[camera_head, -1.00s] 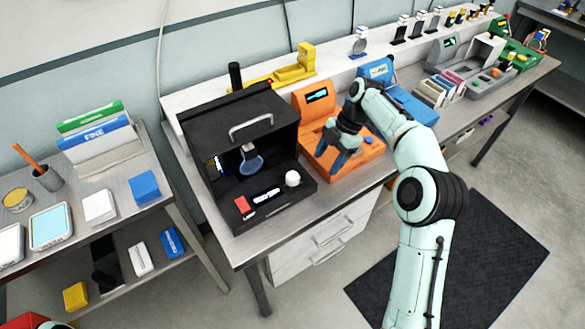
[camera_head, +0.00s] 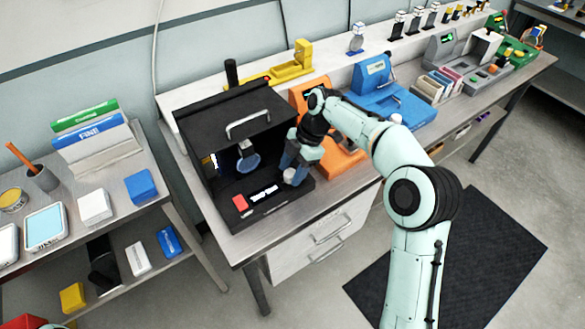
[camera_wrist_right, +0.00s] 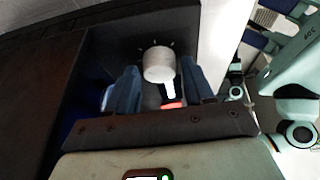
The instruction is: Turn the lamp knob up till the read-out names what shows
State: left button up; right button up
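The black lamp box (camera_head: 222,125) stands on the bench with its front open and a round blue-grey disc (camera_head: 247,162) inside. On its front ledge are a red button (camera_head: 240,203) and a lit read-out (camera_head: 264,193), whose text is too small to read. The white lamp knob (camera_wrist_right: 160,64) shows in the right wrist view, with small marks around it. My right gripper (camera_head: 294,172) is over the knob's end of the ledge, mostly hiding it in the head view. Its blue fingers (camera_wrist_right: 159,85) are open, one on each side of the knob, with gaps. My left gripper is out of view.
An orange device (camera_head: 345,160) stands close right of the box, partly behind my right arm. A blue device (camera_head: 405,105) is farther right. A yellow device (camera_head: 285,68) is on the back shelf. A side table with boxes (camera_head: 97,207) is at left.

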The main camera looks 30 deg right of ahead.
jog(key=c, duration=0.7)
jog(key=shift+o, duration=0.2)
jog(key=shift+s+m+t+b, duration=0.1)
jog(key=shift+m+t+b, duration=0.4)
jog(key=shift+m+b, duration=0.55)
jog(key=m+t+b, duration=0.1)
jog(key=m, duration=0.2)
jog(key=shift+h, duration=0.3)
jog(key=m+b, duration=0.1)
jog(key=m, duration=0.2)
jog(key=shift+s+a+t+h, duration=0.1)
jog(key=shift+t+h, duration=0.3)
jog(key=shift+m, duration=0.75)
jog(key=shift+t+h, duration=0.3)
